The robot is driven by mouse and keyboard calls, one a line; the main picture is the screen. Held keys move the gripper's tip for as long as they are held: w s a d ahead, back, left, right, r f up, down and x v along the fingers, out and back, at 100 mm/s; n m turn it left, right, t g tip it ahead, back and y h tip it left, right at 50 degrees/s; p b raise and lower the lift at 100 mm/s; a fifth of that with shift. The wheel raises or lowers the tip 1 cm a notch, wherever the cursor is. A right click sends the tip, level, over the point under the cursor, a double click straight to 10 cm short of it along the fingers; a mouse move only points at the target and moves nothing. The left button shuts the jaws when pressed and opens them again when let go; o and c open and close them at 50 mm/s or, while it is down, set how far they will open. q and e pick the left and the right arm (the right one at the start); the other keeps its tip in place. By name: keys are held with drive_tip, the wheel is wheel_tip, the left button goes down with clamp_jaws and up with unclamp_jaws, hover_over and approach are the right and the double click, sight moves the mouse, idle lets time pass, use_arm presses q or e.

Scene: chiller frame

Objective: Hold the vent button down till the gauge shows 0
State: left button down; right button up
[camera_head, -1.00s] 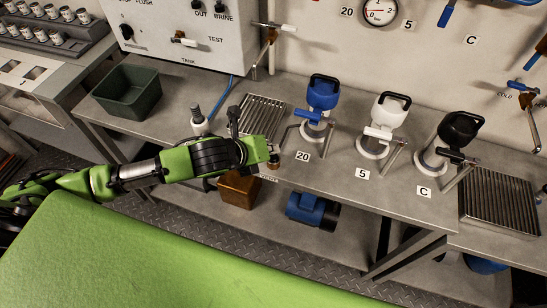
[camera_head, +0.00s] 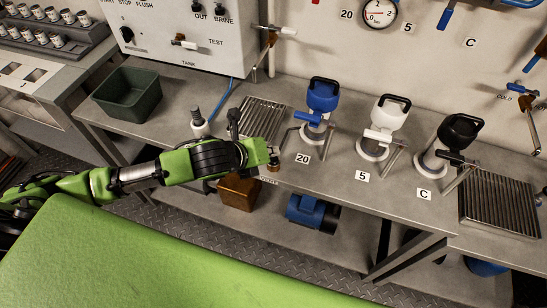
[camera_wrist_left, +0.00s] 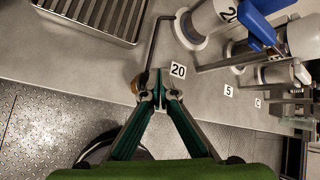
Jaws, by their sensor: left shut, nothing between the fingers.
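The vent button appears to be the small brass-coloured knob (camera_head: 272,167) at the front edge of the bench, with a small label below it that is too small to read. My left gripper (camera_head: 270,153) is shut and empty, right at this knob. In the left wrist view the shut fingertips (camera_wrist_left: 157,92) partly cover a brass-coloured part (camera_wrist_left: 136,86). I cannot tell whether they touch or press it. The round gauge (camera_head: 380,14) on the back wall has a red needle. My right gripper is out of view.
Blue (camera_head: 323,95), white (camera_head: 389,112) and black (camera_head: 462,129) handled units stand along the bench, with labels 20, 5 and C. A metal grate (camera_head: 262,118) and a dark green bin (camera_head: 131,93) are to the left. A brown box (camera_head: 239,192) sits below the bench.

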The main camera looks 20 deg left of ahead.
use_arm(q)
drive_tip(key=shift+f, duration=0.1)
drive_tip(key=shift+f, duration=0.3)
drive_tip(key=shift+f, duration=0.6)
idle(2.2)
idle(0.5)
drive_tip(key=shift+r+p, duration=1)
drive_tip(key=shift+p, duration=0.2)
wheel_tip(320, 180, up, 5)
drive_tip(key=p, duration=0.6)
drive_tip(key=shift+r, duration=0.1)
